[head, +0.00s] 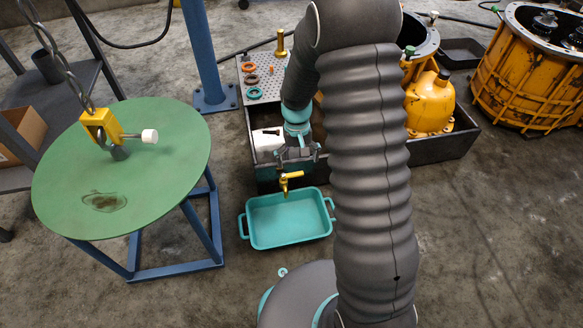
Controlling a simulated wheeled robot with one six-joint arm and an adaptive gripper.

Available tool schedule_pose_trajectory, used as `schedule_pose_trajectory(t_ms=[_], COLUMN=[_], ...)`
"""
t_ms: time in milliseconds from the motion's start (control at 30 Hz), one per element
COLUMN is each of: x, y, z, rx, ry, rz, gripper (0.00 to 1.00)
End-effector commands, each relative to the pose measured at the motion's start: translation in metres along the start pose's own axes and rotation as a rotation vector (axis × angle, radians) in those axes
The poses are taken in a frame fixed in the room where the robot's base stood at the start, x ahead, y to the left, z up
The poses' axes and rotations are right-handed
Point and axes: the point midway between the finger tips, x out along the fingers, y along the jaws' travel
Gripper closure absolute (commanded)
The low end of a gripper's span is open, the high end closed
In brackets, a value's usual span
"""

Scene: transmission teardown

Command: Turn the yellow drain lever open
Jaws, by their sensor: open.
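The yellow drain lever (291,176) sits on a small yellow spout at the front of the dark bench, above a teal tray (290,240). My gripper (298,158) points down just above and behind the lever, with its fingers spread. I see no contact between the fingers and the lever, though the view is too small to be sure. My arm hides part of the bench behind the gripper.
A green round table (160,180) with a hanging yellow hook block (102,130) stands at the left. A blue post (203,60) rises behind it. A perforated plate (243,70) holds several rings. Yellow housings (430,105) stand at the right. The right floor is clear.

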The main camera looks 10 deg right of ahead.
Motion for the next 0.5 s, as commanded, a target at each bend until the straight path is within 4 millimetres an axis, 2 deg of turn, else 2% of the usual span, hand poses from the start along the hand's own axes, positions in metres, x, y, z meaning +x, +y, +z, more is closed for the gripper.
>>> schedule_pose_trajectory(t_ms=[33,133,200,267,367,500], x=[0.009,0.019,0.011,0.004,0.007,0.021], y=[0.0,-0.001,-0.001,-0.001,-0.001,-0.001], z=[-0.011,-0.034,-0.056,-0.067,-0.073,-0.075], rx=[0.0,0.002,0.004,0.005,0.007,0.008], ry=[0.0,0.029,0.082,0.117,0.138,0.138], rz=[0.0,0.0,-0.001,-0.001,-0.002,-0.002], gripper=[0.0,0.0,0.0,0.0,0.0,0.0])
